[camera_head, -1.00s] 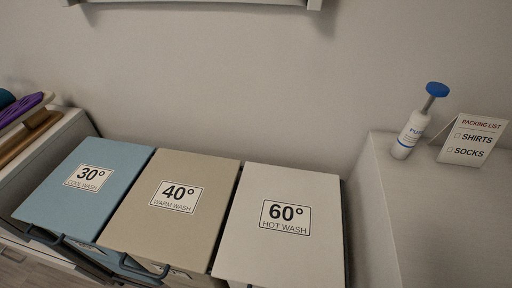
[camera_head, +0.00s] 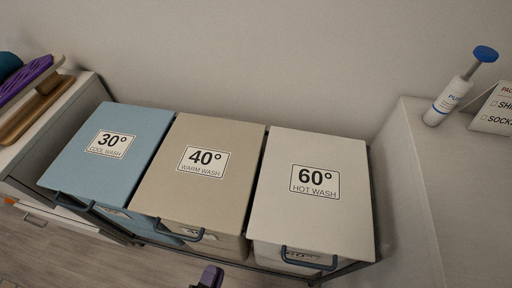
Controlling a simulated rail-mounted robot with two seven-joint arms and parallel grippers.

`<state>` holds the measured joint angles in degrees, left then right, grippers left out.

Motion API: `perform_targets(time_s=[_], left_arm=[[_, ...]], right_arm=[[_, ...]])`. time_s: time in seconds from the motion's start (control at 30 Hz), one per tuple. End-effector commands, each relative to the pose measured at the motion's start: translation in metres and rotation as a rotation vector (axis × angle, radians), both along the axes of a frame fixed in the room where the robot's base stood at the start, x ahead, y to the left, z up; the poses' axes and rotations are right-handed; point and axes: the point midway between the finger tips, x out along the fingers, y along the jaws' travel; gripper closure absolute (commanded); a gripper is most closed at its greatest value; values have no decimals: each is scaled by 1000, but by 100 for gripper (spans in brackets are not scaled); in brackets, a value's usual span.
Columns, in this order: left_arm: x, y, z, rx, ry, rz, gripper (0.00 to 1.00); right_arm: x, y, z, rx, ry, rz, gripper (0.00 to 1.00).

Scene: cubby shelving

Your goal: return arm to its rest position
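A small part of my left gripper (camera_head: 209,278) shows at the bottom edge of the head view, in front of the bins and below the tan one. Only a dark tip with a purplish part is visible, so I cannot tell whether it is open or shut. It appears apart from the bins. My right gripper is out of view. Three lidded bins stand in a row: a blue 30° bin (camera_head: 85,168), a tan 40° bin (camera_head: 180,204) and a white 60° bin (camera_head: 315,222). Their lids are shut.
A white counter (camera_head: 445,180) at right holds a white bottle with a blue top (camera_head: 453,95) and a packing list card (camera_head: 497,108). A shelf at left holds a wooden item (camera_head: 35,112) and a purple item (camera_head: 28,80). Floor (camera_head: 60,262) shows in front.

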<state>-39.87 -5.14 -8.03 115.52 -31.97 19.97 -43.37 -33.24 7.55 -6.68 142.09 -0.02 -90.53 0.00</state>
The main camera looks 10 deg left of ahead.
Motion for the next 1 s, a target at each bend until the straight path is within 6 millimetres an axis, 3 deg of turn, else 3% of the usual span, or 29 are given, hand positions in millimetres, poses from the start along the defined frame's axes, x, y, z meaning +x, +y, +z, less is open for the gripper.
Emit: perform_targets(time_s=[0.17,0.3,0.43,0.53,0.67,0.73,0.87,1.0], left_arm=[[4,27,-40,-232,367,177,80],[-8,44,-66,-417,635,340,80],[-29,55,-83,-570,868,499,80],[-48,60,-81,-672,1036,617,80],[-74,63,-58,-763,1234,752,80],[-87,64,-36,-790,1327,809,80],[-103,66,22,-791,1462,846,80],[-97,69,80,-791,1466,805,80]], right_arm=[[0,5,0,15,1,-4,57],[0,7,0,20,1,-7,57],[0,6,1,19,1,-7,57],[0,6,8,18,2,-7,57],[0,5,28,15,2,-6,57],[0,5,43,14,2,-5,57],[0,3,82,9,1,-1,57],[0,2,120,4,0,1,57]])
